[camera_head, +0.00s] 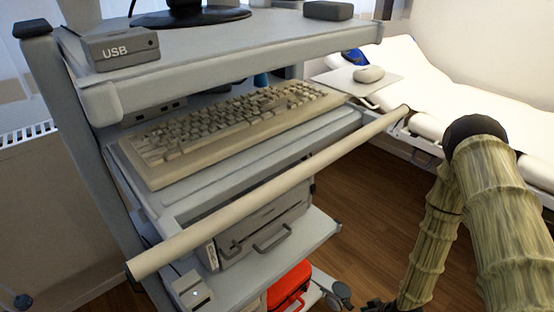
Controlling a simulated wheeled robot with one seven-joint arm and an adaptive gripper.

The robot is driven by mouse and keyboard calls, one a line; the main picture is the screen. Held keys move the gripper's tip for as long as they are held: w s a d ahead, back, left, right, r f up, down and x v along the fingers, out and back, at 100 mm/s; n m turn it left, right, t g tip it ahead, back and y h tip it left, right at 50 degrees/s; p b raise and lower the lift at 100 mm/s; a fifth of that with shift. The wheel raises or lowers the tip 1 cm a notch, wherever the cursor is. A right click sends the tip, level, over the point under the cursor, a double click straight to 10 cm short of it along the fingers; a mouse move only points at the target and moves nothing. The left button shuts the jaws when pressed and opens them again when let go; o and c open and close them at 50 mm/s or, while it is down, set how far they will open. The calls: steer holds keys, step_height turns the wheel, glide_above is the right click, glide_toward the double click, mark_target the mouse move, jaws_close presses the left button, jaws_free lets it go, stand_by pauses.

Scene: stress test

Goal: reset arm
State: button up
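My arm (508,232) shows at the right of the head view, with a patterned tan-green covering. It bends at a dark rounded joint near the white bed, and a thinner link (432,245) runs down to the bottom edge. My gripper is not clearly visible. A small dark part shows at the bottom edge beside the thinner link, but I cannot tell what it is. Nothing is seen held.
A grey cart (105,100) fills the left and middle, with a beige keyboard (225,130), a USB box (122,50) and a long front bar (270,192). A red case (289,286) sits low. A bed (430,95) stands behind my arm. Wooden floor shows between cart and arm.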

steer(key=s+a+r+m+g+h+p, duration=0.1)
steer(key=s+a+r+m+g+p, duration=0.1)
steer(key=s+r+p, duration=0.8)
steer(key=s+a+r+m+g+h+p, duration=0.2)
steer(key=s+r+p, duration=0.7)
steer(key=r, duration=0.8)
steer(key=s+a+m, duration=0.1)
steer(key=s, duration=0.2)
steer(key=shift+a+h+p, duration=0.2)
steer(key=shift+h+p, duration=0.1)
steer(key=shift+p, duration=0.05)
